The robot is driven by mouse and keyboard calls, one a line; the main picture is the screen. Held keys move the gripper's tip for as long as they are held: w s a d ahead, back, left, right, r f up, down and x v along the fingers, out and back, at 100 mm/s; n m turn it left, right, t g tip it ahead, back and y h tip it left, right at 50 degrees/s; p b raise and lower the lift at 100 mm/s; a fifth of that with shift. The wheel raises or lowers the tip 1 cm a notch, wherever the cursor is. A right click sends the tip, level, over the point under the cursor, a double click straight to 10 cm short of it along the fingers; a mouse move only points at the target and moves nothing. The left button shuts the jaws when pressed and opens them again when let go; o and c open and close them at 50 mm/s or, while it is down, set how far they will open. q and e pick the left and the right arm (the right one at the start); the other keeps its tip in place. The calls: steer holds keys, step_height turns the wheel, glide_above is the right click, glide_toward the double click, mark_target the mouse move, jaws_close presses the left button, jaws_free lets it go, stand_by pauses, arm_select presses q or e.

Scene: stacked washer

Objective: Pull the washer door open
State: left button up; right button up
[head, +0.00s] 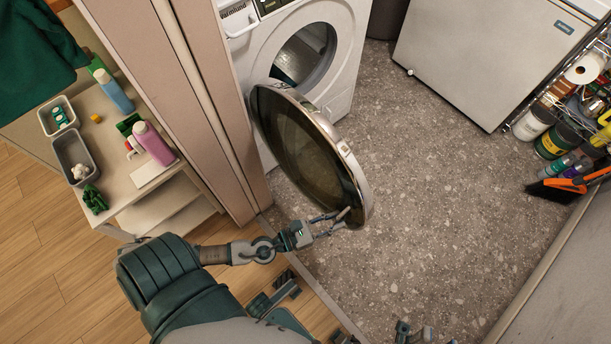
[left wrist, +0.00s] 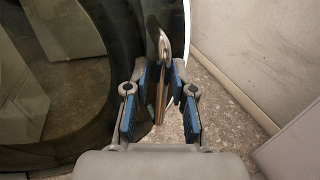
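The washer (head: 345,50) stands at the top of the head view with its round door swung wide open on the left side. The drum opening (head: 304,55) is uncovered. The door (head: 300,150) has a dark glass middle and a shiny rim; it also fills the left of the left wrist view (left wrist: 60,60). My left gripper (head: 343,217) is at the door's near lower edge. Grey parts at the bottom edge (head: 412,334) may be my right gripper, mostly cut off.
A wall edge (head: 215,100) stands left of the washer. A shelf (head: 115,180) with bottles and bins is beyond it. A white chest appliance (head: 480,50) and a stocked rack (head: 570,120) are on the right. The speckled floor (head: 440,180) between is clear.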

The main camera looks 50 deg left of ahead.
arm_select(q)
steer(key=v, duration=1.1)
